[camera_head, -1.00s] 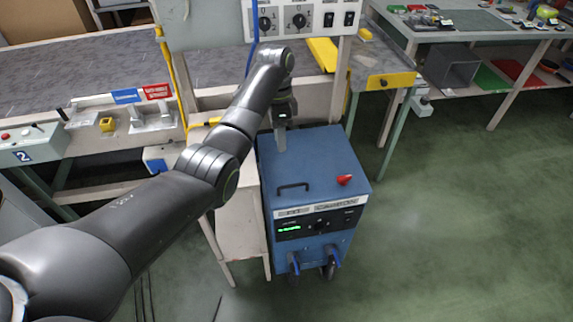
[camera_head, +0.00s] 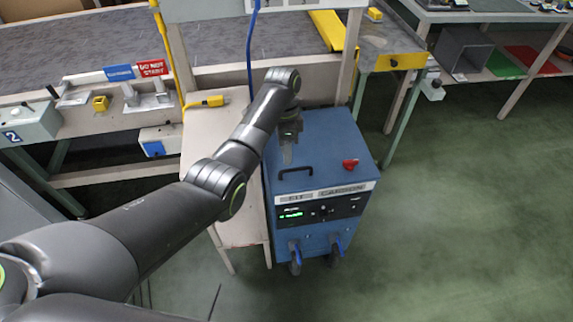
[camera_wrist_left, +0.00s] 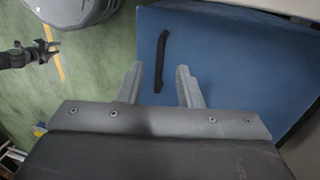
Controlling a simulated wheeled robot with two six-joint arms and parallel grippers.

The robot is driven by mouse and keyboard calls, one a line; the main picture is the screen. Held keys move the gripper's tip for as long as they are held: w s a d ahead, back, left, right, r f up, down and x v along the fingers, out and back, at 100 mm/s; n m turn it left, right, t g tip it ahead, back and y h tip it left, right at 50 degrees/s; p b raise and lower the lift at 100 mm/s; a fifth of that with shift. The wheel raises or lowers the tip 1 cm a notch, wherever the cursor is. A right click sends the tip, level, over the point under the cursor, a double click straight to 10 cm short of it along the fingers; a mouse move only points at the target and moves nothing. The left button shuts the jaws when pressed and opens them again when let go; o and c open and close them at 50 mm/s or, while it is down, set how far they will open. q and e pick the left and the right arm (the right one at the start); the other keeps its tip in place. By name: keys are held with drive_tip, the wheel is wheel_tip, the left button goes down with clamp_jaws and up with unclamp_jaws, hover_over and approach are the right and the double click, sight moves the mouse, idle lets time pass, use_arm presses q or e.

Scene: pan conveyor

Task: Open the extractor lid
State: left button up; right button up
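The extractor is a blue wheeled box (camera_head: 318,238) with a display panel on its front. Its flat blue lid (camera_head: 325,135) is down and carries a black bar handle (camera_head: 296,171) near the front edge. The handle also shows in the left wrist view (camera_wrist_left: 162,62). My left gripper (camera_head: 288,160) is above the lid at the handle. In the left wrist view my left gripper (camera_wrist_left: 160,72) is open, with the handle between its fingers and no visible contact. My right gripper (camera_wrist_left: 46,52) shows small and open at the left, away from the lid.
A red knob (camera_head: 351,164) sits on the lid right of the handle. The conveyor (camera_head: 80,50) runs behind, with a yellow-ended table (camera_head: 395,62) at back right. Green floor (camera_head: 470,220) is free on the right.

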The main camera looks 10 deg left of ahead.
sight(287, 170)
use_arm(q)
drive_tip(key=shift+s+d+f, duration=0.1)
drive_tip(key=shift+s+f, duration=0.15)
drive_tip(key=shift+f, duration=0.95)
drive_tip(key=shift+s+d+f, duration=0.1)
drive_tip(key=shift+s+f, duration=0.1)
drive_tip(key=shift+f, duration=0.95)
drive_tip(key=shift+a, duration=0.1)
clamp_jaws()
